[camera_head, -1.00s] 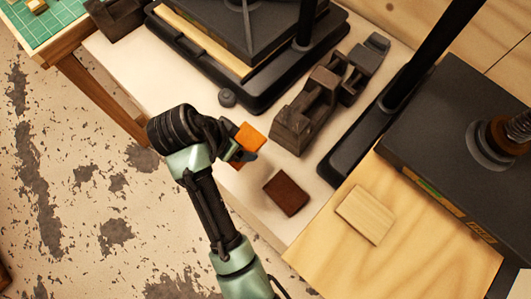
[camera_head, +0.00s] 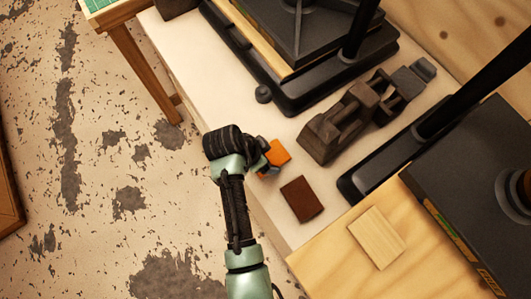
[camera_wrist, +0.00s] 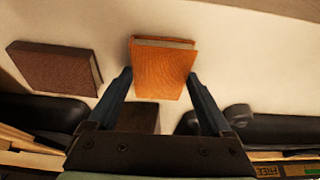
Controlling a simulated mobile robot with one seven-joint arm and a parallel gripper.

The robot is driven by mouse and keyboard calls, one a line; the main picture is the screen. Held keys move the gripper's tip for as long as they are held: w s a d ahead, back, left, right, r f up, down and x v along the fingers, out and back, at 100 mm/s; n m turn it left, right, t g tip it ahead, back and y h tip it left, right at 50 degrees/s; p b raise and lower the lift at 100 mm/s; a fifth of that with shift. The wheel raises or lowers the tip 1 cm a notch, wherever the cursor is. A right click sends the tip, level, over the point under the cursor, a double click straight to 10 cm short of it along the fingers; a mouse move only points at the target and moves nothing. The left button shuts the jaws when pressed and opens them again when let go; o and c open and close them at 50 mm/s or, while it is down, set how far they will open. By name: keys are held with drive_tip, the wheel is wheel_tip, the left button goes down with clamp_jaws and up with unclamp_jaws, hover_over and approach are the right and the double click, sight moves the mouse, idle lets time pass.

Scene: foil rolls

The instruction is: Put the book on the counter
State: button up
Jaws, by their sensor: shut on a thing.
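My gripper (camera_head: 268,160) is shut on an orange book (camera_head: 277,153), over the front edge of the pale counter (camera_head: 185,55). In the wrist view the orange book (camera_wrist: 163,70) stands out between the two fingers (camera_wrist: 159,78), its page edge at the top. The pale counter top shows behind it. I cannot tell whether the book touches the counter. A dark brown book (camera_head: 302,199) lies on the counter to the lower right of my gripper. It also shows in the wrist view (camera_wrist: 55,67), left of the orange book and apart from it.
A black press (camera_head: 290,50) stands at the back of the counter. Dark metal blocks (camera_head: 335,130) lie right of my gripper. A second press (camera_head: 440,150) stands at the right, with a pale wooden block (camera_head: 377,237) on its wooden board (camera_head: 340,265). Bare counter lies between gripper and blocks.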

drive_tip(key=shift+f, duration=0.15)
drive_tip(key=o, duration=1.2)
